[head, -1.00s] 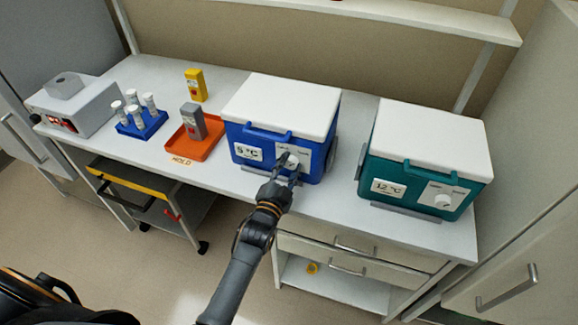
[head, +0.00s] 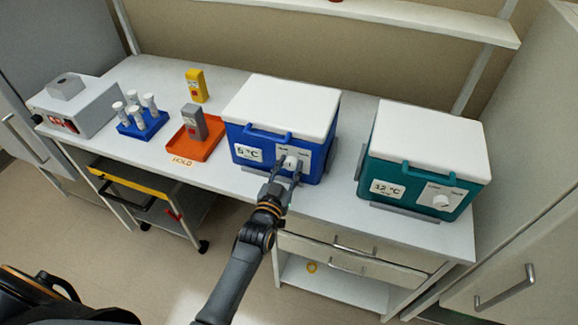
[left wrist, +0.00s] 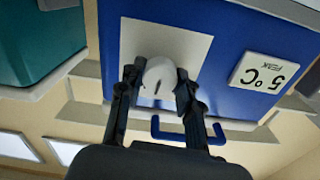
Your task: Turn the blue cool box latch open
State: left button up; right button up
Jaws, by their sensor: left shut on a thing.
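The blue cool box (head: 315,160) stands on the bench with its white lid (head: 283,103) closed and a "5 °C" label on its front. Its white latch knob (head: 291,162) sits on a pale plate at the right of the front. My left gripper (head: 286,171) is at this knob, one finger on each side, shut on it. In the left wrist view, which is upside down, the knob (left wrist: 160,76) lies between the two dark fingers and shows a short dark mark. The small print on the plate cannot be read. My right gripper is not in view.
A teal cool box (head: 420,165) with a "12 °C" label stands to the right. To the left are an orange tray (head: 205,152) with a grey device, a yellow device (head: 196,85), a blue tube rack (head: 142,127) and a grey instrument (head: 75,108). Drawers lie below the bench.

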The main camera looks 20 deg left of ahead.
pick_arm(q)
jog(key=n, duration=0.5)
jog(key=shift+n, duration=0.3)
jog(key=shift+f+n, duration=0.1)
jog(key=shift+n, duration=2.1)
jog(key=o, duration=1.1)
jog(key=shift+o, duration=0.2)
jog(key=s, duration=1.2)
jog(key=shift+a, duration=0.2)
